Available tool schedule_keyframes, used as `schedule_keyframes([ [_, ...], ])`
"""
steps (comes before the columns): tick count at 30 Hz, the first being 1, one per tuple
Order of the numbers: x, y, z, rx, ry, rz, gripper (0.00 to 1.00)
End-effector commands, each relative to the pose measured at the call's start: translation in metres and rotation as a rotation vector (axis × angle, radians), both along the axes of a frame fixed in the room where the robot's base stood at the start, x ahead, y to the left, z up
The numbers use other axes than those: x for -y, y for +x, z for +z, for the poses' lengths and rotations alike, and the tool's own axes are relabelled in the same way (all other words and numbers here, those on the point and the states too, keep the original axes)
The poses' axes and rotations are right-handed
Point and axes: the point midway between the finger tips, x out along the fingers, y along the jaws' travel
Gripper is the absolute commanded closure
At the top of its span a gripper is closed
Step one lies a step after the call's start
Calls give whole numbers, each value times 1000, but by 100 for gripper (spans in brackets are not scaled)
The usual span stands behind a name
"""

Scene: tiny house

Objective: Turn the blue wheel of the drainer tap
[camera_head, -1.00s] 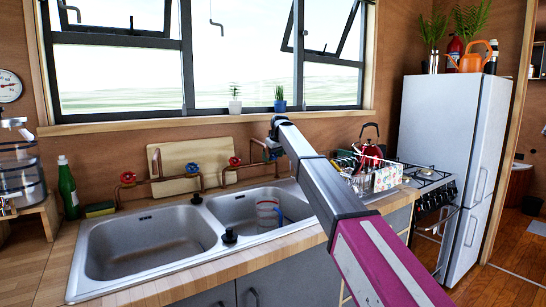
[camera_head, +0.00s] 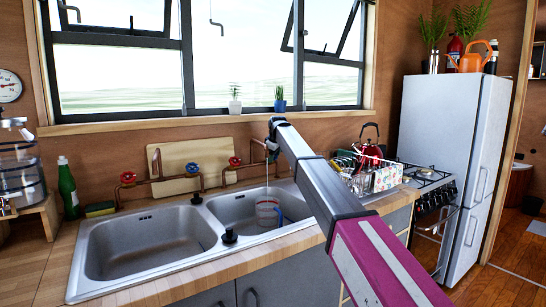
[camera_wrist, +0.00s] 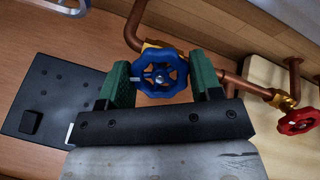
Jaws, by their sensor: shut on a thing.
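The blue wheel (camera_wrist: 160,73) sits on a brass valve of the copper pipe and fills the space between the two green fingers of my gripper (camera_wrist: 163,82) in the wrist view. My gripper is shut on its rim, one finger on each side. In the head view my gripper (camera_head: 272,147) is at the wall pipes behind the right basin, and the wheel is hidden there. A clear jug (camera_head: 268,212) with a blue handle stands in the right basin. A thin pale streak, perhaps water, shows above it.
A red wheel (camera_wrist: 295,121) is on the pipe to the right in the wrist view. Other tap wheels (camera_head: 234,161) line the wall behind the sink (camera_head: 150,240). A dish rack (camera_head: 360,172) and a red kettle (camera_head: 370,140) stand right of my arm.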

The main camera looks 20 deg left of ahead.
Motion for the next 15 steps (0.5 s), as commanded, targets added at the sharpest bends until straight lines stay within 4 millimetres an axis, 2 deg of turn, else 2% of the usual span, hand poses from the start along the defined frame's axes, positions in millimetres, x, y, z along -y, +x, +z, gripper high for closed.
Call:
schedule_keyframes([
  [15, 0, -1, 0, 109, -93, 192, 65],
])
